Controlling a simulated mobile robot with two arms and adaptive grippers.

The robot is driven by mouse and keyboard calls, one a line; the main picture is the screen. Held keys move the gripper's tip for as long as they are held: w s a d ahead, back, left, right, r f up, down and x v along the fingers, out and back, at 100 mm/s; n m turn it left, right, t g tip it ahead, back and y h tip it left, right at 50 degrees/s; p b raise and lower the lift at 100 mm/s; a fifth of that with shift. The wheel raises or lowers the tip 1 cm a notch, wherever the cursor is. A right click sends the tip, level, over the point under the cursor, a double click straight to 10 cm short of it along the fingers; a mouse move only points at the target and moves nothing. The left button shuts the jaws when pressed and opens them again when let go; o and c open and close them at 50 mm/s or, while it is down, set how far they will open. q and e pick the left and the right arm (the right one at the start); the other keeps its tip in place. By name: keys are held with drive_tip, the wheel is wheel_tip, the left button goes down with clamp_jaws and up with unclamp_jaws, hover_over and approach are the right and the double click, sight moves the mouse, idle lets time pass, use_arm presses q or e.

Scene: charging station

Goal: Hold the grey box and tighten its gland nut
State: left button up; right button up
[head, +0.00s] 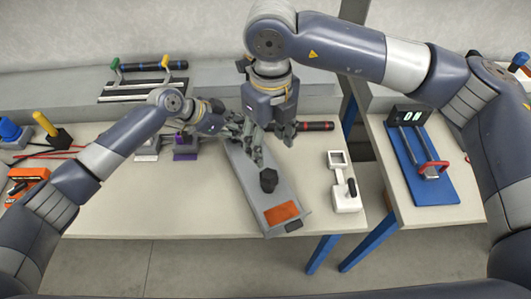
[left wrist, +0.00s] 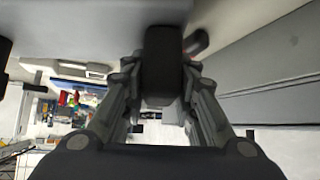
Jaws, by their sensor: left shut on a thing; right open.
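The long grey box (head: 252,172) lies slantwise on the table, with an orange label and a black knob (head: 268,181) on top. My left gripper (head: 236,126) is at its far end. In the left wrist view its fingers (left wrist: 160,105) close on a dark block (left wrist: 161,60), which looks like part of the box; the contact is hidden in the head view. My right gripper (head: 273,140) points down, open, above the far half of the box, apart from the knob. I cannot tell which part is the gland nut.
A white fixture (head: 345,190) stands right of the box. A purple-based holder (head: 185,147) is at the left. A blue board (head: 437,182) with a red handle lies on the right table, across a gap.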

sight(269, 174)
wheel_tip(269, 174, down, 12)
drive_tip(key=n, duration=2.4)
drive_tip(key=c, duration=1.1)
